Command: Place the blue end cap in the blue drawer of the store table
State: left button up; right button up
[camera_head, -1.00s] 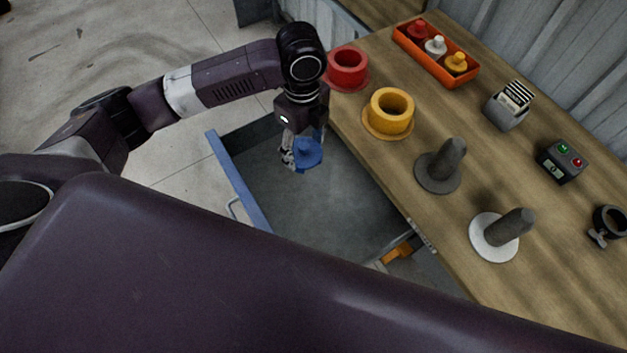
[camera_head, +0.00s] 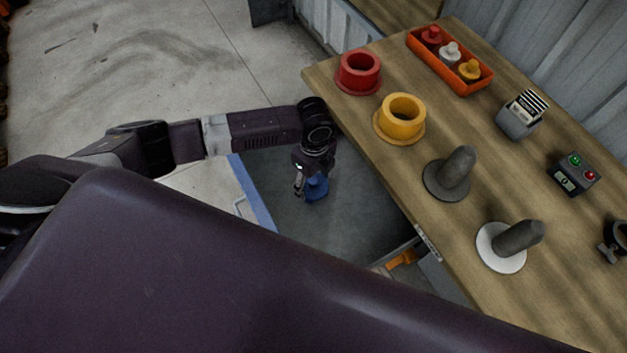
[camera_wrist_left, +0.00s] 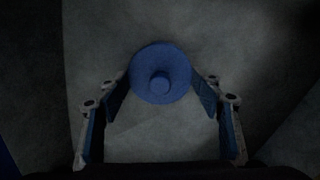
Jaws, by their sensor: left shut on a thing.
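The blue end cap (camera_head: 316,187) is a round blue disc with a knob. It also shows in the left wrist view (camera_wrist_left: 160,75), between the two blue-padded fingers. My left gripper (camera_head: 308,186) is shut on it, inside the open drawer's outline. The blue drawer (camera_head: 252,190) is pulled out from the store table (camera_head: 365,150), with a blue front and a grey inside. The drawer's grey floor shows behind the cap in the left wrist view. I cannot tell whether the cap touches the floor. My right gripper is not in view.
A red flanged ring (camera_head: 358,73) and a yellow one (camera_head: 401,119) stand near the table edge. Two grey posts (camera_head: 456,170) (camera_head: 518,237) stand nearby. An orange tray (camera_head: 480,83) holds small caps. Another drawer part with something orange (camera_head: 402,258) shows below the table edge.

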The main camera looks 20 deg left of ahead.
aim_at(314, 181)
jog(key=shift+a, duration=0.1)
pick_arm(q)
jog(key=o, duration=1.1)
jog(key=shift+f, duration=0.1)
jog(key=shift+c, duration=0.2)
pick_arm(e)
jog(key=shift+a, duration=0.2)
pick_arm(q)
notch_tip(314, 181, up, 12)
jog(key=shift+r, duration=0.2)
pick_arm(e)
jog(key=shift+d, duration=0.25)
